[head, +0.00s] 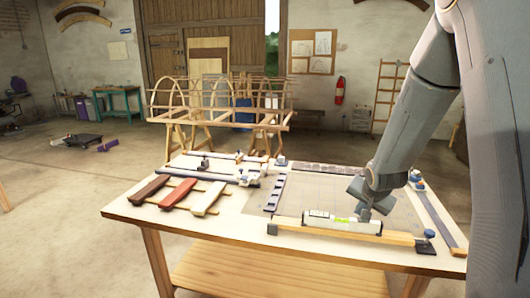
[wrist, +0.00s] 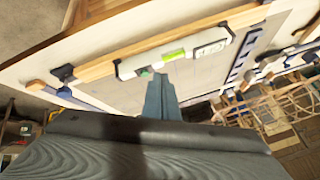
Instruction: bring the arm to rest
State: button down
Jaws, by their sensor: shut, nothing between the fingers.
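My gripper (head: 366,211) is over the right part of the workbench, just behind a white spirit level with a green vial (head: 328,220). In the wrist view its fingers (wrist: 160,84) are together with nothing between them. Their tips appear close to the level (wrist: 205,43); I cannot tell whether they touch it. My arm comes down from the upper right in the head view and hides part of the bench's right side.
The level lies along a wooden bar (head: 400,239) at the workbench's front edge (head: 250,239). Several coloured laths (head: 180,194) lie on the left, and a dark notched strip (head: 276,192) stands mid-bench. A wooden frame (head: 215,105) stands behind. The floor at left is mostly free.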

jog(key=s+a+f+n+g+b, duration=0.1)
jog(key=s+a+n+g+b, duration=0.1)
jog(key=s, duration=0.6)
jog(key=s+a+f+n+g+y+b, duration=0.1)
jog(key=s+a+f+n+g+b, duration=0.1)
jog(key=s+a, duration=0.5)
jog(key=s+a+f+n+g+b, duration=0.1)
jog(key=s+a+n, duration=0.3)
jog(key=s, duration=0.6)
jog(key=shift+s+a+f+n+g+b, duration=0.35)
jog(key=shift+a+f+g+b, duration=0.1)
jog(key=shift+a+b, duration=0.15)
